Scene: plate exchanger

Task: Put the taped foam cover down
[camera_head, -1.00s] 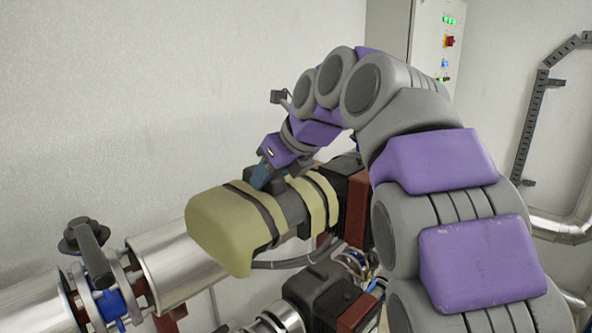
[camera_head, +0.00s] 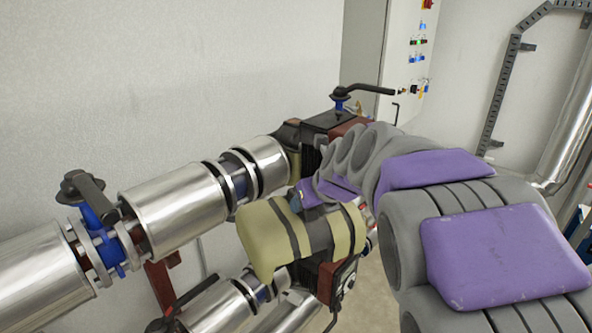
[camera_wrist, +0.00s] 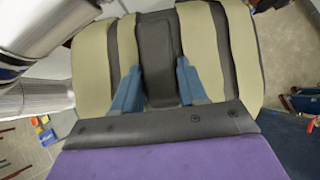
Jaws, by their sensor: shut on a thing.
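The taped foam cover (camera_head: 275,238) is a yellowish-beige block with dark grey bands, in the middle of the head view, in front of the upper pipe. It fills the top of the wrist view (camera_wrist: 205,55). My gripper (camera_wrist: 157,85) is shut on it, its two blue fingers on either side of a raised dark strip. In the head view my gripper (camera_head: 303,200) reaches the cover from above and behind, mostly hidden by my arm. The cover appears held up in the air, apart from the upper pipe. Its underside is hidden.
A shiny insulated pipe (camera_head: 175,205) with a black-handled valve (camera_head: 95,205) runs at left. A second pipe (camera_head: 215,305) lies below the cover. The plate exchanger (camera_head: 325,150) stands behind. A control cabinet (camera_head: 395,60) is at the back. Some floor (camera_head: 378,300) shows at lower right.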

